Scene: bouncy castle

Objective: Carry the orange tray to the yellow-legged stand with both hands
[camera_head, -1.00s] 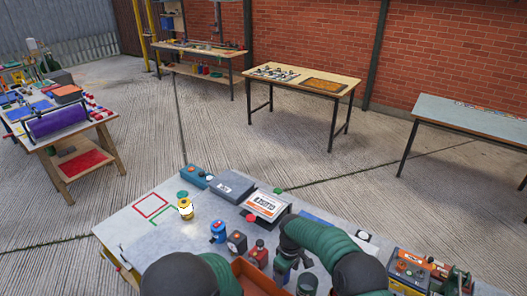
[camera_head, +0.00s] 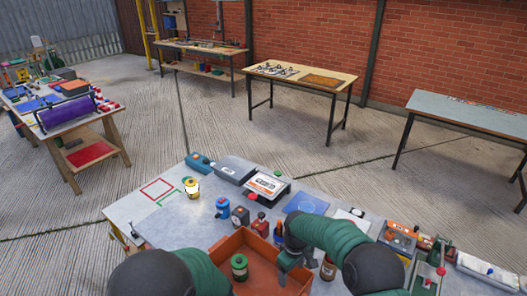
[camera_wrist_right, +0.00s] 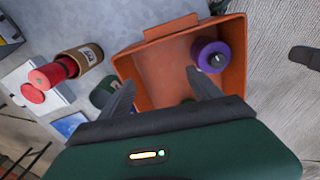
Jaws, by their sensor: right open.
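The orange tray (camera_head: 232,240) is at the near edge of the grey workbench in the head view, partly hidden by my arms. It holds a green spool (camera_head: 239,266). In the right wrist view the tray (camera_wrist_right: 148,55) also holds a purple spool (camera_wrist_right: 210,54). My right gripper (camera_head: 295,266) is open at the tray's right side. In the wrist view its fingers (camera_wrist_right: 160,78) are apart, one pointing over the tray wall; I see no grip. I cannot make out a yellow-legged stand for certain; tall yellow posts (camera_head: 150,35) stand at the back.
A wooden table (camera_head: 305,77), a grey table (camera_head: 470,110) and a left bench (camera_head: 75,120) stand beyond, with open concrete floor between.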

